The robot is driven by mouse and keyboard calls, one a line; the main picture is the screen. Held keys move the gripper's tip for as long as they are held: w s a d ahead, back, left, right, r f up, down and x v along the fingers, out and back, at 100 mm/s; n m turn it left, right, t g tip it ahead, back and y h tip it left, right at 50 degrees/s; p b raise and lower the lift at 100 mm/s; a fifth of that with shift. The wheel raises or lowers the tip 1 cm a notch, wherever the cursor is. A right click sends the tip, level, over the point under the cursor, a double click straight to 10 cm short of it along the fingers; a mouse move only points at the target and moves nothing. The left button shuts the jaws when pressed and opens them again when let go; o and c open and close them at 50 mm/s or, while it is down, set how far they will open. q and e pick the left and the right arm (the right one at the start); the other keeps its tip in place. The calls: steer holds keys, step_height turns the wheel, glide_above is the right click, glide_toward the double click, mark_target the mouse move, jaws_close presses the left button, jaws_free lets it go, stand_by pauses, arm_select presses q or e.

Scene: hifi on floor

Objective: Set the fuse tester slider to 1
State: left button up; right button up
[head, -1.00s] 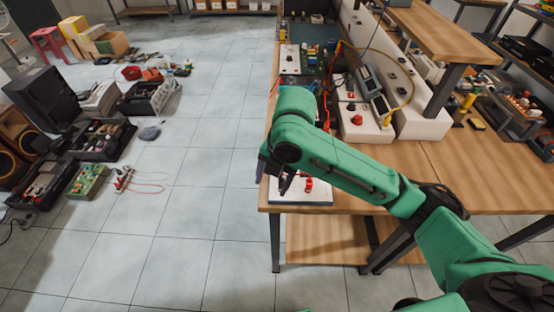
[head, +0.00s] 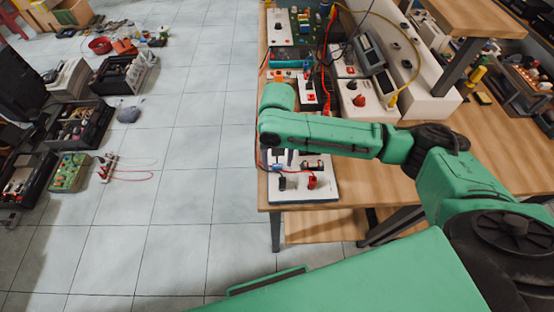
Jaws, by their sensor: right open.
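A white board (head: 325,190) lies at the near left corner of the wooden bench. It carries a red part (head: 312,180), a black part (head: 283,183) and a small dark cylinder (head: 312,165). It may be the fuse tester, but no label can be read and I cannot make out a slider or its setting. My right forearm hides the area just behind. I cannot tell whether the fingers touch the board. My left gripper is out of view.
Behind my forearm stand a white box with a red knob (head: 359,100), meters and red and yellow cables. The bench top (head: 400,185) to the right is clear. Crates (head: 82,128) and a green circuit board (head: 70,172) lie on the floor at left.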

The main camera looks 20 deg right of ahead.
steer(key=shift+s+f, duration=0.1)
steer(key=shift+f, duration=0.3)
steer(key=shift+s+f, duration=0.1)
steer(key=c, duration=0.9)
jaws_close()
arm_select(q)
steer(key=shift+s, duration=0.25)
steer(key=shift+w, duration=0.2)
